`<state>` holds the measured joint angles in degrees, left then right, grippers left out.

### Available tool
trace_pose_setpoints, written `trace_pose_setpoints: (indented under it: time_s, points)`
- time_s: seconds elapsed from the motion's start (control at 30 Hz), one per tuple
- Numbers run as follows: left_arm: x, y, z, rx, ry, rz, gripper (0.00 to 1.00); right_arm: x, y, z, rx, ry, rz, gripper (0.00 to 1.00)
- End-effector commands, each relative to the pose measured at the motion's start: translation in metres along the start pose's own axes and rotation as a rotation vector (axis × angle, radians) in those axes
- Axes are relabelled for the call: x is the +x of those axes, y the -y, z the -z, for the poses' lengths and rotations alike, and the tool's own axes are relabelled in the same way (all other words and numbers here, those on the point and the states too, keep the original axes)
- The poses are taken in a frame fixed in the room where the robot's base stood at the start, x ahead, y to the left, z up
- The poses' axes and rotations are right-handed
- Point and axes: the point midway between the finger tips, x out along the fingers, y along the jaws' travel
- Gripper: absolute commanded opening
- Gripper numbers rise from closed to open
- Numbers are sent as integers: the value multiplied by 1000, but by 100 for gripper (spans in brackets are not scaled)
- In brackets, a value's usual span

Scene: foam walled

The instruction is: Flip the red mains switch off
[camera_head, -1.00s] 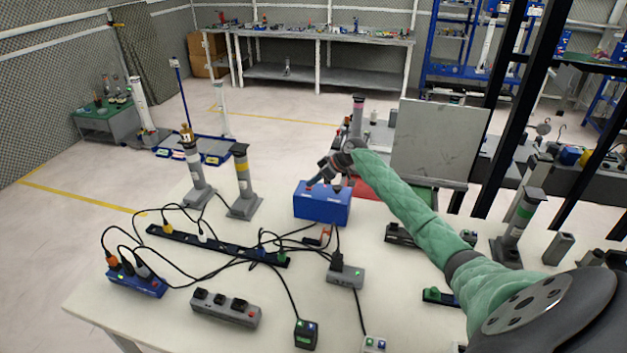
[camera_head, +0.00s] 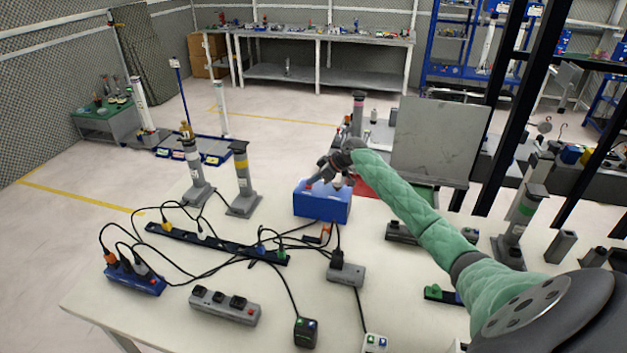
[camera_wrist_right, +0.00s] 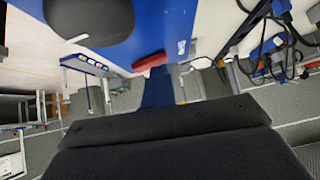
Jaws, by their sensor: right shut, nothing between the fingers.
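A blue box (camera_head: 322,203) stands at the back of the white table; I take it to be the mains box. A red switch (camera_wrist_right: 150,62) shows on its blue face in the right wrist view. My right gripper (camera_head: 314,182) reaches in from the right, pointing down at the left part of the box top. It is shut and empty. In the right wrist view dark gripper parts cover the bottom and upper left, and the red switch lies between them. Contact with the switch, and its position, I cannot tell. My left gripper is not in view.
Two grey posts (camera_head: 243,185) stand left of the box. A long dark power strip (camera_head: 215,242), tangled black cables and a grey socket block (camera_head: 225,306) lie in front. A grey panel (camera_head: 436,140) stands behind my right arm.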

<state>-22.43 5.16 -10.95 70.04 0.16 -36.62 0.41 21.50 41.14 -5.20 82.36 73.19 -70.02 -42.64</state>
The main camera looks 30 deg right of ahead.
Motion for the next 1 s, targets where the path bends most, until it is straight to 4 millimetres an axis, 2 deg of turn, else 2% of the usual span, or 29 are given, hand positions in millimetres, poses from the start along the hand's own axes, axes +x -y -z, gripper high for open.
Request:
trace_pose_setpoints:
  time_s: [0.03,0.33,0.67,1.0]
  points:
    - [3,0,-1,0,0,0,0,3,-2,-5,3,6,1,0]
    - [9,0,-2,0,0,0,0,2,-13,-4,3,7,0,0]
    - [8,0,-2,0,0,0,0,1,-14,-3,3,7,1,0]
    - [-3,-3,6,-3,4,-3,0,1,-13,-3,3,6,2,0]
